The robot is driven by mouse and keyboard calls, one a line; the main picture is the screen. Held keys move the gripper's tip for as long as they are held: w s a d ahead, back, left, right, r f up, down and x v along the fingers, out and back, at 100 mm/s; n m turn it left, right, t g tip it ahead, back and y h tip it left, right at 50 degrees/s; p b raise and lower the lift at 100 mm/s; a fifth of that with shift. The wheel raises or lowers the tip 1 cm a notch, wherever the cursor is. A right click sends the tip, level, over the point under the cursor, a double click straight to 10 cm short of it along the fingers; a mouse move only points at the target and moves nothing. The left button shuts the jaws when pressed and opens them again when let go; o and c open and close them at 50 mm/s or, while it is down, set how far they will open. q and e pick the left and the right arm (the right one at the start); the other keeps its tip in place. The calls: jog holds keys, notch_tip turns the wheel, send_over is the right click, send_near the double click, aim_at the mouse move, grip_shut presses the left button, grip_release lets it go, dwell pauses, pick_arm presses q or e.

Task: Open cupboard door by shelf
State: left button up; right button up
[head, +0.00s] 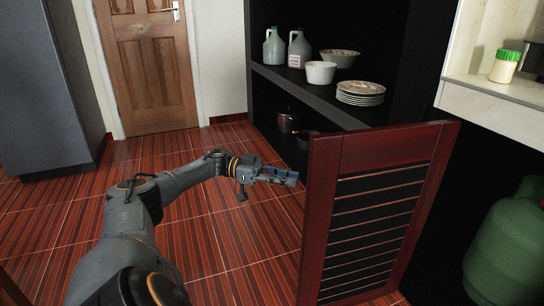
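The cupboard door (325,215) is a dark red wooden panel with black horizontal slats. It stands swung out from the cupboard, with its free edge toward the left and the cupboard's shelf (325,97) showing behind it. My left gripper (291,178) is just left of the door's free edge, with its fingers pointing right. A small gap shows between the fingertips and the door in the head view, and nothing is visible in the fingers. Whether the fingers are apart or closed is not clear at this angle. My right gripper is not in view.
The shelf holds two jugs (274,47), a white pot (320,72), a bowl (340,58) and stacked plates (360,94). A dark pot (288,121) stands below. A green gas cylinder (505,245) is right of the door. Tiled floor (215,225) around my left arm is clear.

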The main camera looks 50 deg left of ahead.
pick_arm(q)
jog(key=shift+v, duration=2.65)
jog(key=shift+s+a, duration=0.1)
